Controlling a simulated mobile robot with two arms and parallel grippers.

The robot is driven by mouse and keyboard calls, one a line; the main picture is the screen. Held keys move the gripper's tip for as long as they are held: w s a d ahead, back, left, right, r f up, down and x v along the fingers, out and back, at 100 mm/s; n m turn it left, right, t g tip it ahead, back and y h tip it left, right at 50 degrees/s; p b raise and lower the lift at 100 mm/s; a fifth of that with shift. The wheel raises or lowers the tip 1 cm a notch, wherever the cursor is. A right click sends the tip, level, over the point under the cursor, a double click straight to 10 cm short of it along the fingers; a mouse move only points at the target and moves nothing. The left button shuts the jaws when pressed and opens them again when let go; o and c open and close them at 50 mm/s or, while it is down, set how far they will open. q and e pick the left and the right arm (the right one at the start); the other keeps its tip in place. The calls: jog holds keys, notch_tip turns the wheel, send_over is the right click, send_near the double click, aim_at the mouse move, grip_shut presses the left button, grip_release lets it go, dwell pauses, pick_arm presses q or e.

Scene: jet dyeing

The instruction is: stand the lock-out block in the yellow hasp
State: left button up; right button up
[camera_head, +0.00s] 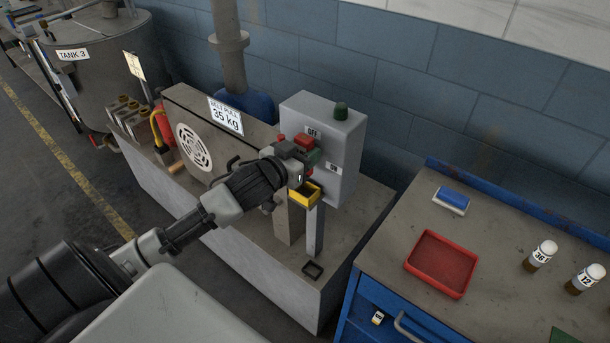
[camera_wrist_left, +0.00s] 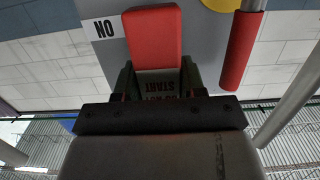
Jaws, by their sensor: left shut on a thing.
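My left gripper (camera_head: 298,155) is in front of the grey switch box, shut on the lock-out block. In the left wrist view the block (camera_wrist_left: 152,35) is red, with a shaded face lettered "DO NOT START" between the fingers (camera_wrist_left: 168,88). The yellow hasp (camera_head: 303,194) is a small open-topped holder on a grey post, just below the gripper. The block looks above the hasp and apart from it. The hasp's inside is partly hidden. My right gripper is out of view.
The grey switch box (camera_head: 342,125), with a green knob and OFF and ON labels, stands close behind the gripper. A red lever grip (camera_wrist_left: 240,52) is near the block. A bench at right holds a red tray (camera_head: 441,263) and bottles (camera_head: 541,256).

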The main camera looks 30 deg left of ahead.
pick_arm(q)
jog(key=f, duration=0.3)
jog(key=shift+w+f, duration=0.15)
jog(key=shift+w, duration=0.1)
jog(key=shift+s+f, duration=0.15)
jog(key=shift+f, duration=0.45)
notch_tip(320, 180, down, 2)
jog(key=shift+f, duration=0.65)
jog(key=o, duration=1)
jog(key=shift+f, duration=0.15)
